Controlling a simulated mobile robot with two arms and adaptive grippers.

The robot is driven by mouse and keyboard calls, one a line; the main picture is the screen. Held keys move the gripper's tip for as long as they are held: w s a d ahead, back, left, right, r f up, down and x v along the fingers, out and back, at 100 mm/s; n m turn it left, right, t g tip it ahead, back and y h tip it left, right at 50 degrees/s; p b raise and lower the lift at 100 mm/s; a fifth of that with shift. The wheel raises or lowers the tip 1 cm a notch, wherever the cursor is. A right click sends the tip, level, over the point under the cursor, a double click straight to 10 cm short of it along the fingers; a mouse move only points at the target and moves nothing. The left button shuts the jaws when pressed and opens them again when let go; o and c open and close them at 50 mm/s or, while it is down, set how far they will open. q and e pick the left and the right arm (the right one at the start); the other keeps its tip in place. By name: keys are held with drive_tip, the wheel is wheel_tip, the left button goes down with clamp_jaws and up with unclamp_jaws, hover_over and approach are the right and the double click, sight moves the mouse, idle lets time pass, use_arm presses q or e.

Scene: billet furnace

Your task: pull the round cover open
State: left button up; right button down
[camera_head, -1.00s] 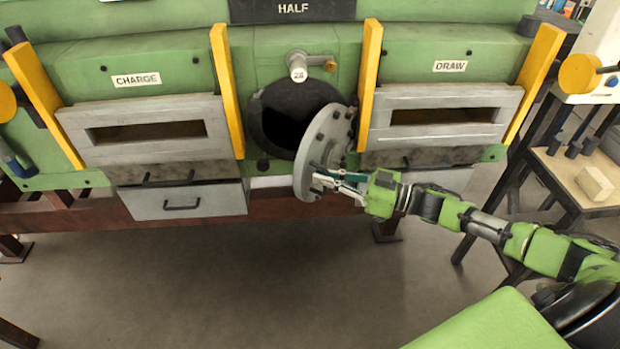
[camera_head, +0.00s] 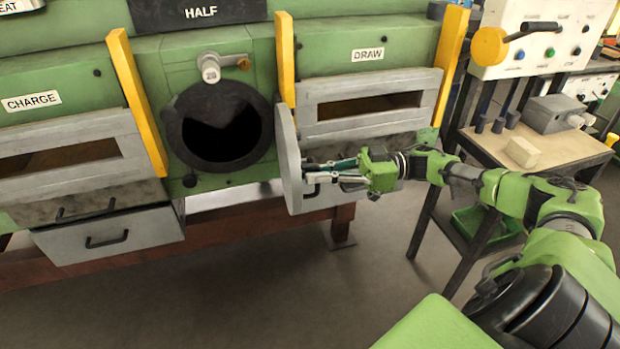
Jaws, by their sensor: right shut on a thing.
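The round grey cover (camera_head: 288,155) stands swung out on the right side of the round black opening (camera_head: 220,127) and shows nearly edge-on. The dark opening in the green furnace front is fully in sight. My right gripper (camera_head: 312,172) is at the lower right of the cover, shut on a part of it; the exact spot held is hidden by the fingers. My left gripper is not in view.
The DRAW door frame (camera_head: 365,85) with yellow posts (camera_head: 286,58) is right behind the cover. A bench (camera_head: 545,145) with a pale block (camera_head: 522,152) and a control box (camera_head: 545,35) stand at the right. The floor (camera_head: 250,300) in front is clear.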

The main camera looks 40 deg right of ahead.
drive_tip(key=shift+d, duration=0.15)
drive_tip(key=c, duration=2.2)
unclamp_jaws()
drive_tip(key=v, duration=1.2)
